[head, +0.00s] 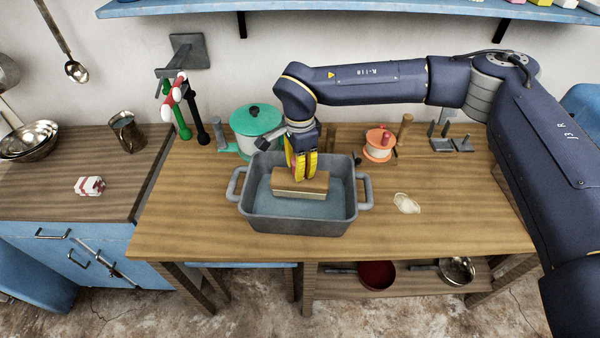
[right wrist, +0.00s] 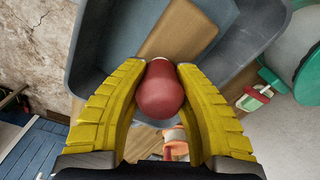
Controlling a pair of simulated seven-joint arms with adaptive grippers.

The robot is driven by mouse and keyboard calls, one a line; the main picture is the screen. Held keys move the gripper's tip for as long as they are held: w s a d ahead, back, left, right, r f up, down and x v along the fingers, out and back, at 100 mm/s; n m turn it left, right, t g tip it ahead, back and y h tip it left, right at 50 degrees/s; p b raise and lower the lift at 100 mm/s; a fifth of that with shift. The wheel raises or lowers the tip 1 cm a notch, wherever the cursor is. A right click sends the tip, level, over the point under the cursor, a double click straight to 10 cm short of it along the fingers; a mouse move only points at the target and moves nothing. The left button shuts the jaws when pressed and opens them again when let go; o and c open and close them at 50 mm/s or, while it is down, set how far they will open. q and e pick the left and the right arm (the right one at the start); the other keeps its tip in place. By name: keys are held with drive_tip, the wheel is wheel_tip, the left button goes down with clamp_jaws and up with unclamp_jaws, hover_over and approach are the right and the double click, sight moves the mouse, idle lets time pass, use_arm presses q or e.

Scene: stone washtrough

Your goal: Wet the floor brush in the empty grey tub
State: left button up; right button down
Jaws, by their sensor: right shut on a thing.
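The grey tub (head: 297,225), with a handle at each end, stands on the wooden table. Its inside looks smooth and blue-grey; I cannot tell whether it holds water. The floor brush (head: 300,182) is a wooden block with a pale bristle side facing down. It is level, within the tub's outline; whether the bristles touch the bottom is unclear. My right gripper (head: 302,172) has its yellow fingers shut on the brush's red knob handle (right wrist: 160,92), with the wooden block (right wrist: 182,32) beyond it in the right wrist view. My left gripper is not in view.
A green lidded pot (head: 255,121) stands behind the tub, and an orange-lidded pot (head: 379,143) behind to the right. A pale flat item (head: 406,203) lies right of the tub. The table's right front is clear.

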drive_tip(key=shift+r, duration=3.35)
